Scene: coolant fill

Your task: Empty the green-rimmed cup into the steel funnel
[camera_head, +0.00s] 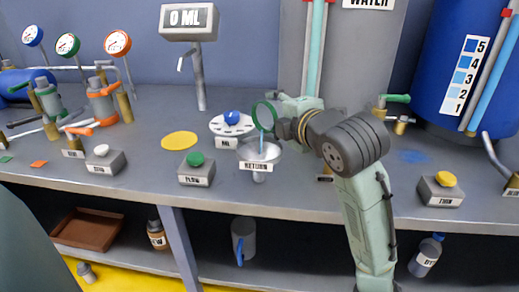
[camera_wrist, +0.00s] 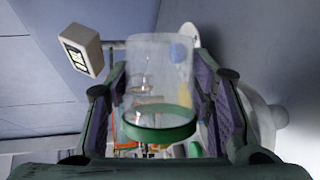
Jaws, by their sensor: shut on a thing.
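The green-rimmed cup (camera_head: 264,103) is tipped over the steel funnel (camera_head: 260,152), with its rim facing sideways and down. A thin blue streak shows between the cup's rim and the funnel, like liquid falling into the bowl. The funnel carries a RETURN label. In the wrist view the clear cup (camera_wrist: 160,75), with its green band, sits between the two dark finger pads of my gripper (camera_wrist: 160,95). My gripper is shut on the cup. I cannot tell how much liquid is left inside it.
A white holed disc with a blue knob (camera_head: 232,118) stands just left of the funnel. A green FLOW button (camera_head: 195,159) and a yellow disc (camera_head: 180,140) lie further left. The display (camera_head: 189,22) reads 0 ML. A yellow button (camera_head: 445,180) stands at the right.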

